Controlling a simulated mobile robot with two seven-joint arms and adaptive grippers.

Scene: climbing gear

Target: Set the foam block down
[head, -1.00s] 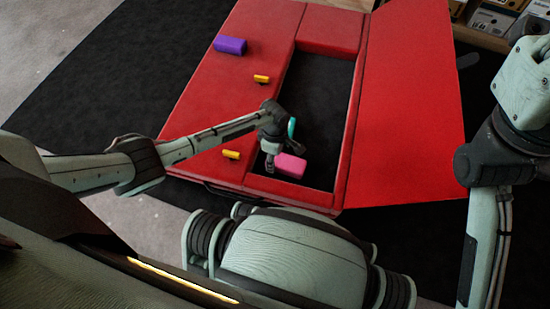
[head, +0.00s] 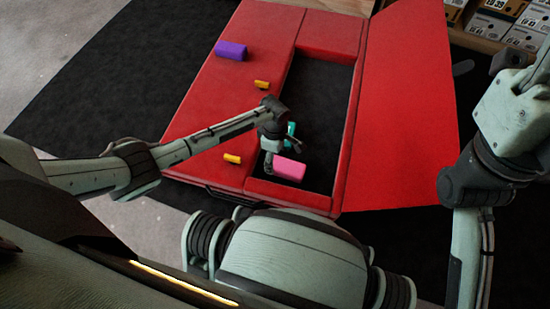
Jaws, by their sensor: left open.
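A pink block (head: 290,169) is at the near end of the open recess in the red case (head: 225,110). A teal piece (head: 291,131) shows just above it in the picture, partly hidden by my left gripper. My left gripper (head: 282,157) is open over the near left edge of the recess, with its fingers close to the pink block; I cannot tell whether they touch it. A purple block (head: 231,51) lies on the red top at the far left. Only links of my right arm show at the right; its gripper is out of view.
Two small yellow pieces, one farther (head: 261,85) and one nearer (head: 232,159), lie on the red top left of the recess. A red lid (head: 400,110) lies open on the right. The recess's dark floor (head: 322,90) is clear at the far end. Boxes (head: 495,22) stand at the far right.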

